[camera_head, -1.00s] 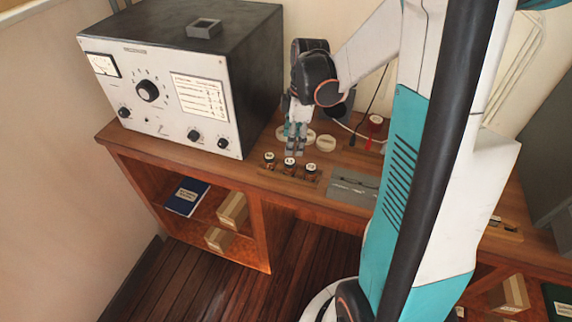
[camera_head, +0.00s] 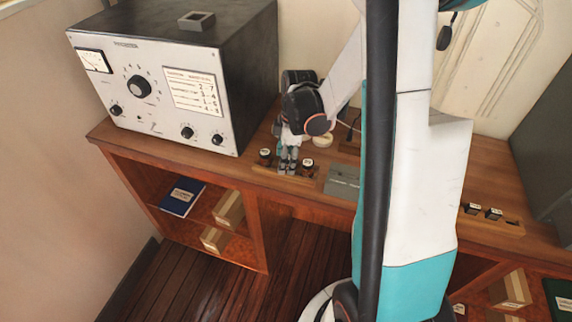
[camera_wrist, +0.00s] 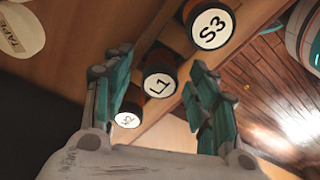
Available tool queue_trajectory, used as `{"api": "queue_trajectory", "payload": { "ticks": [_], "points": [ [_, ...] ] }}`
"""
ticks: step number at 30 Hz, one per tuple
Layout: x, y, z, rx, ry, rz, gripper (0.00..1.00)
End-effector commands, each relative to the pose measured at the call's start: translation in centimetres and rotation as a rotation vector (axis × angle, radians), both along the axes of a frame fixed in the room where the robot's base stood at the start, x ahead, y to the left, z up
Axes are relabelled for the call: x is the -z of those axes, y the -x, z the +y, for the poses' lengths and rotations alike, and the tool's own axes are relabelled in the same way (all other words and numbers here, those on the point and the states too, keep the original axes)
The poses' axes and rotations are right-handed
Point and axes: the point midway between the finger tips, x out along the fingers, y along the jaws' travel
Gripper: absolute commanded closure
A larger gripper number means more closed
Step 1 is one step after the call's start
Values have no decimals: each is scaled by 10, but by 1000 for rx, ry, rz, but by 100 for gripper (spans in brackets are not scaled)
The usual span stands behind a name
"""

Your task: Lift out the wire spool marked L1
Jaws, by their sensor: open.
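The wire spool marked L1 (camera_wrist: 161,83) has a white round top with a dark rim and a copper-coloured side. It sits between spool S3 (camera_wrist: 210,27) and a third spool (camera_wrist: 127,118), whose label is partly hidden. My gripper (camera_wrist: 158,75) is open, with one finger on each side of L1; I cannot tell whether either touches it. In the head view my gripper (camera_head: 288,164) is down at the middle of the spool rack (camera_head: 300,180) and hides L1. The outer spools show at its left (camera_head: 265,155) and right (camera_head: 307,166).
A large instrument cabinet (camera_head: 150,90) stands left of the rack on the wooden counter (camera_head: 200,164). A grey plate (camera_head: 342,181) lies right of the rack. Round lids (camera_head: 322,140) lie behind it. A holder with small dark items (camera_head: 492,213) is far right.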

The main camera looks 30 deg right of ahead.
Motion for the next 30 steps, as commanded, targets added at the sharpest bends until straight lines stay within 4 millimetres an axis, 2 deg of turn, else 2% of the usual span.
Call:
{"api": "queue_trajectory", "payload": {
  "ticks": [1, 2, 8, 17, 22, 26, 30],
  "points": [
    [0, 0, 0, 0, 0, 0, 47],
    [0, 0, 0, 0, 0, 0, 51],
    [0, 0, 0, 0, 0, 0, 96],
    [-1, 0, 0, 0, 0, 0, 96],
    [-8, 0, 0, 0, 0, 0, 96],
    [-23, 0, 0, 0, 0, 0, 96],
    [-51, 0, 0, 0, 0, 0, 96]
  ]
}}
